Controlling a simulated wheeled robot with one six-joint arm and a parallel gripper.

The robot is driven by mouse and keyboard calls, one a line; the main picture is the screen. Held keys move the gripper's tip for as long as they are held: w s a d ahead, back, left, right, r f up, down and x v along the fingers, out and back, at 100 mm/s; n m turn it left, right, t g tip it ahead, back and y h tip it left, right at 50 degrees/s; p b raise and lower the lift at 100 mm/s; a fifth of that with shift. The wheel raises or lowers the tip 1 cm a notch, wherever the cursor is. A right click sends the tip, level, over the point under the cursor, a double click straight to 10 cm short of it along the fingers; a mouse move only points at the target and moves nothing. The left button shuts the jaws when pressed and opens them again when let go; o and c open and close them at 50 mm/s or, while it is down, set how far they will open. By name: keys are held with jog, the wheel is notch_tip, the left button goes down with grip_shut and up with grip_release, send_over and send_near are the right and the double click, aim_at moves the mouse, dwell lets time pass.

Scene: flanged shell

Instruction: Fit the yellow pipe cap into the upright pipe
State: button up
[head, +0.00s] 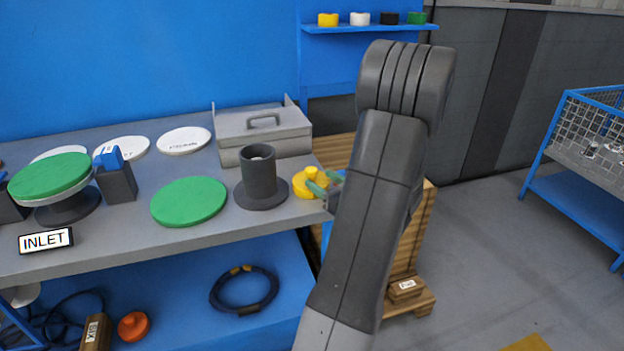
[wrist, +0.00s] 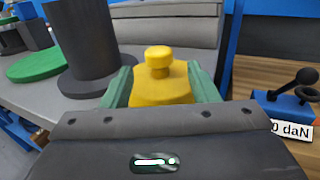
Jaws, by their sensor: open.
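The yellow pipe cap (head: 306,184) sits on the grey bench near its right end, just right of the dark upright pipe (head: 260,175). The pipe stands on a round flange with its open end up. My gripper (head: 324,184) is open at the cap, with its green fingers pointing toward it. In the wrist view the cap (wrist: 160,82), with a knob on top, lies between the two green fingers (wrist: 160,88). Whether the fingers touch it I cannot tell. The pipe (wrist: 88,40) also shows there, left of the cap. The cap's lower part is hidden by my gripper.
A grey toolbox (head: 262,130) stands behind the pipe. A flat green disc (head: 189,201) lies left of it. Several caps stand on the blue shelf (head: 365,28) above. A wooden crate (head: 412,245) is beyond the bench's right end.

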aim_at(315, 176)
jog(key=x, duration=0.5)
jog(key=c, duration=1.1)
jog(key=shift+o, duration=0.2)
